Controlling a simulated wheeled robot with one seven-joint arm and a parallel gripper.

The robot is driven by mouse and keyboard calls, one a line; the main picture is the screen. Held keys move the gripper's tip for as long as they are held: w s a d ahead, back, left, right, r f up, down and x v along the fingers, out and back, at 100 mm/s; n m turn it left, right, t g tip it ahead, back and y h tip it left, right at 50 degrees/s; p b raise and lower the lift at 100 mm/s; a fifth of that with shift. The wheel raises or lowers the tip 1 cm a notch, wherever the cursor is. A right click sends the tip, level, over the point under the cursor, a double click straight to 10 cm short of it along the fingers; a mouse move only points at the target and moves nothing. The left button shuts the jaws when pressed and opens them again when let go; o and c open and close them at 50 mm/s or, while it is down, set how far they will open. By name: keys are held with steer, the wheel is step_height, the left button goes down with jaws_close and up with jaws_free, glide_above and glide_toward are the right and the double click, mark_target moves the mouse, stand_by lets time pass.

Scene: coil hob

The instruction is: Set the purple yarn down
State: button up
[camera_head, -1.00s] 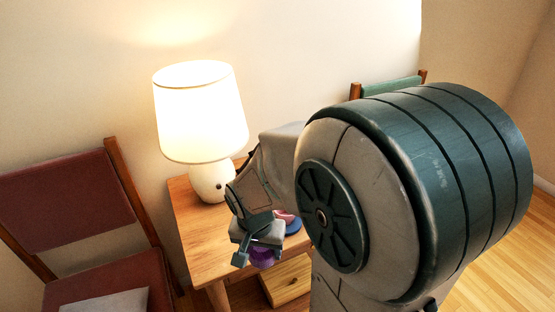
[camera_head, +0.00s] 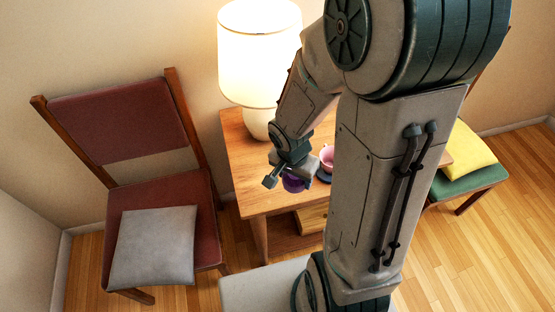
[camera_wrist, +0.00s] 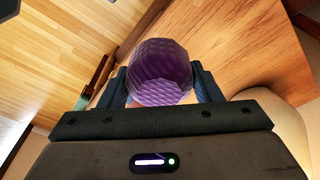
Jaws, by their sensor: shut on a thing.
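The purple yarn (camera_wrist: 158,72) is a round ball held between the two fingers of my gripper (camera_wrist: 160,88) in the wrist view. In the head view my gripper (camera_head: 284,181) is at the near left part of the small wooden table (camera_head: 262,205), with the purple yarn (camera_head: 293,183) partly showing below it. My gripper is shut on the yarn. I cannot tell from these views whether the yarn touches the tabletop or hangs above it.
A lit lamp (camera_head: 260,60) stands at the table's back left. A pink cup (camera_head: 327,158) on a dark blue saucer (camera_head: 324,177) is close right of my gripper. A red chair (camera_head: 150,200) with a grey cushion (camera_head: 153,247) stands left; a yellow cushion (camera_head: 470,150) lies on a green chair right.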

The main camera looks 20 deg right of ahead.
steer(key=w+a+f, duration=0.1)
steer(key=w, duration=0.1)
steer(key=w+a+f, duration=0.1)
steer(key=w+f, duration=0.2)
steer(key=w, duration=0.2)
steer(key=shift+a+f, duration=0.3)
steer(key=shift+a, duration=0.1)
steer(key=shift+f+b, duration=0.35)
steer(key=shift+f, duration=1.6)
steer(key=shift+f+b, duration=0.25)
steer(key=shift+b, duration=0.05)
steer(key=o, duration=1)
steer(key=shift+c, duration=0.2)
steer(key=shift+r, duration=0.1)
